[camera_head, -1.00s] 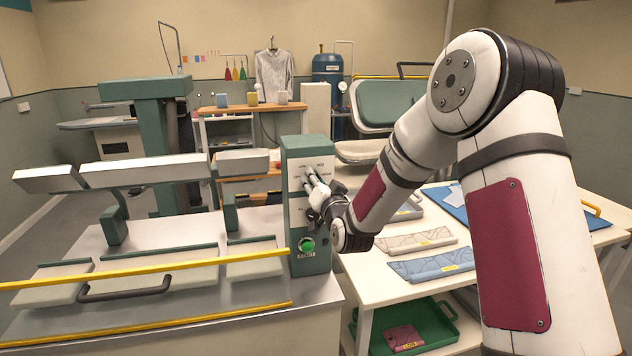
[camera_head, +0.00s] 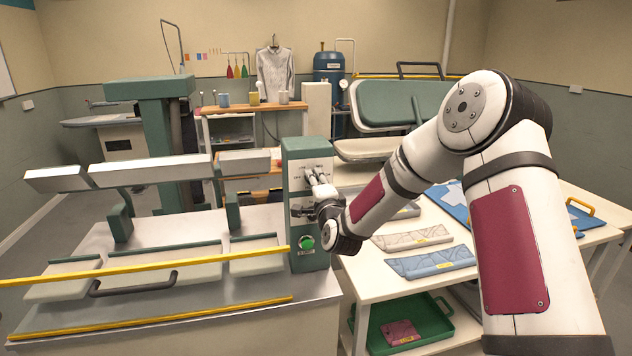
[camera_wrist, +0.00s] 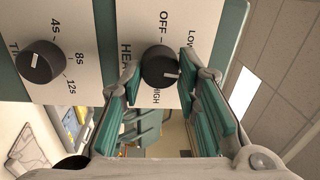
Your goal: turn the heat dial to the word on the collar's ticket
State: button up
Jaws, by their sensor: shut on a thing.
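My gripper (camera_head: 318,183) is at the upper part of the green control box (camera_head: 306,258). In the wrist view my gripper (camera_wrist: 168,92) has its teal pads on either side of the black heat dial (camera_wrist: 158,66), shut on it. The dial's white mark points right, between LOW and HIGH; a pad may hide lettering there. A pink ticketed piece (camera_head: 401,332) lies below. I cannot tell which is the collar, nor read the tickets.
A second black dial (camera_wrist: 41,62), marked 4s, 8s and 12s, sits beside the heat dial. A green button (camera_head: 307,243) is low on the box. The press with yellow bars (camera_head: 150,268) stands left. A green tray (camera_head: 440,342) holds the pink piece under the table.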

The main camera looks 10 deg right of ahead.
jog(key=shift+m+h+p, duration=0.3)
jog(key=shift+m+p, duration=0.45)
jog(key=shift+m, duration=1.55)
jog(key=o, duration=1.2)
jog(key=shift+c, duration=0.2)
jog(key=s, duration=1.2)
jog(key=shift+a+f, duration=0.2)
jog(key=shift+f, duration=0.2)
